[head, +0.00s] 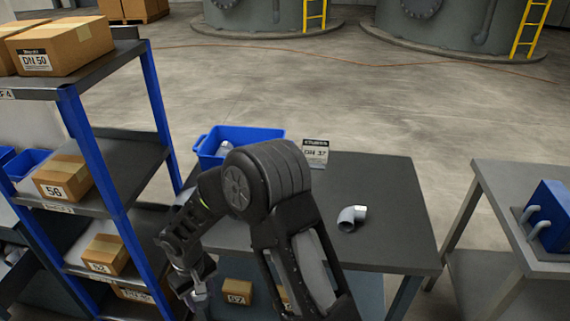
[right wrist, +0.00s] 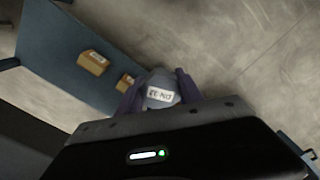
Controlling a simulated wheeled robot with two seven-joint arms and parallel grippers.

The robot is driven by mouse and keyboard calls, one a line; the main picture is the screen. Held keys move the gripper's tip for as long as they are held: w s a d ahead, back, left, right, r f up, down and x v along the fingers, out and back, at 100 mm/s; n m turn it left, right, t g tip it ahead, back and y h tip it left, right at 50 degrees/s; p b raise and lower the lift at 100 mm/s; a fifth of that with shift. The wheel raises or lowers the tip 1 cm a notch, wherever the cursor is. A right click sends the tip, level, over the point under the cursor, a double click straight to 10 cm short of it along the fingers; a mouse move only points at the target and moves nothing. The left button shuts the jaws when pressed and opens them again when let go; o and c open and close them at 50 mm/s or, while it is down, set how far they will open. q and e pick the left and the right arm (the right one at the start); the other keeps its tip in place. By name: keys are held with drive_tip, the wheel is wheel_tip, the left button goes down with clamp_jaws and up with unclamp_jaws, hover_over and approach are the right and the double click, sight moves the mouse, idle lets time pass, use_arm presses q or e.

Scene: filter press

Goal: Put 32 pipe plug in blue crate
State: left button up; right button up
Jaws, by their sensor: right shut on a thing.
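My right gripper (head: 192,290) hangs low by the left front edge of the dark table, beside the blue-posted shelf rack. In the right wrist view it (right wrist: 160,92) is shut on a grey plug (right wrist: 160,88) with a white label that appears upside down and seems to read DN 32. The blue crate (head: 212,160) stands at the back left of the table, partly hidden by my right arm. Something greyish shows inside it. The held plug is hard to make out in the head view. My left gripper is not in view.
A label card (head: 315,152) stands right of the crate. A grey pipe elbow (head: 351,217) lies on the table (head: 390,190). Cardboard boxes sit below the tabletop (head: 237,291) and on the left rack (head: 62,178). Another table (head: 510,220) stands at right.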

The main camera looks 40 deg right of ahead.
drive_tip(key=shift+s+d, duration=0.15)
drive_tip(key=shift+d, duration=0.25)
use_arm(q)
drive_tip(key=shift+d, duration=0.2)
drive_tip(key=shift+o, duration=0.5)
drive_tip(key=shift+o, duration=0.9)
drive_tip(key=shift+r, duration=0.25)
use_arm(e)
drive_tip(key=shift+r, duration=0.25)
use_arm(q)
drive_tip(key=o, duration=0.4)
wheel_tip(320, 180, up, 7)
drive_tip(key=p, duration=0.7)
drive_tip(key=shift+p, duration=0.35)
use_arm(e)
wheel_tip(320, 180, up, 7)
drive_tip(key=shift+r, duration=0.1)
use_arm(q)
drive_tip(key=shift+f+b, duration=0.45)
drive_tip(key=shift+b, duration=0.05)
use_arm(e)
drive_tip(key=shift+f, duration=0.5)
